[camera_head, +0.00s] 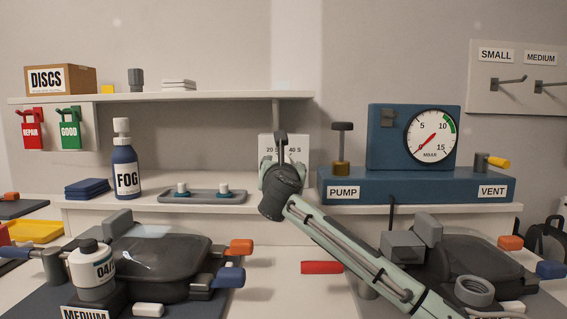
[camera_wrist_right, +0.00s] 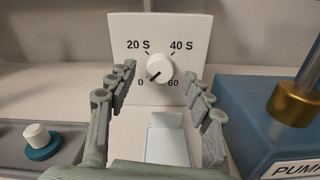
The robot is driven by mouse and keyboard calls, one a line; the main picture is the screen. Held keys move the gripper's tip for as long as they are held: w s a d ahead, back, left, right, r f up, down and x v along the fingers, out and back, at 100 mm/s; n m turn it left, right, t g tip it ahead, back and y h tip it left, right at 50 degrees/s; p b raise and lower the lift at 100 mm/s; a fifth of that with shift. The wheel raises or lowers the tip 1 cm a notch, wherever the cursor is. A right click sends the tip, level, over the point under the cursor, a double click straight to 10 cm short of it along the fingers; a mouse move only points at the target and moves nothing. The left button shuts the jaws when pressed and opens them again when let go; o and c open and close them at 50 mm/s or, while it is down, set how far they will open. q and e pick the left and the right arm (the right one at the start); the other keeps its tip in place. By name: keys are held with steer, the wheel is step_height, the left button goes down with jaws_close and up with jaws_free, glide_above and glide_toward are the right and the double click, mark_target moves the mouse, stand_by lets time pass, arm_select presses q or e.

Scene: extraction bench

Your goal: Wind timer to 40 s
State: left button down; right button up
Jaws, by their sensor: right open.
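The timer (camera_head: 269,143) is a white upright panel on the bench, partly hidden behind my right gripper in the head view. In the right wrist view the timer's panel (camera_wrist_right: 191,25) shows the marks 0, 20 S, 40 S and 60 around a round white knob (camera_wrist_right: 160,66). The knob's dark pointer line is at the lower left, toward 0. My right gripper (camera_wrist_right: 158,95) is open in front of the panel, one finger to each side of the knob and apart from it. My left gripper is not in view.
The blue pump housing (camera_head: 420,190) with a gauge (camera_head: 432,134) stands just right of the timer. A grey tray (camera_head: 203,197) with white-topped knobs and a FOG bottle (camera_head: 124,165) are to its left. A shelf (camera_head: 200,97) runs above.

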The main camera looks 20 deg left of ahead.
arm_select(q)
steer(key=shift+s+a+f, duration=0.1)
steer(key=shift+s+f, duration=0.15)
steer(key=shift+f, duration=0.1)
arm_select(e)
steer(key=shift+x, duration=0.8)
steer(key=shift+c, duration=0.6)
steer(key=c, duration=1)
steer(key=shift+c, duration=0.2)
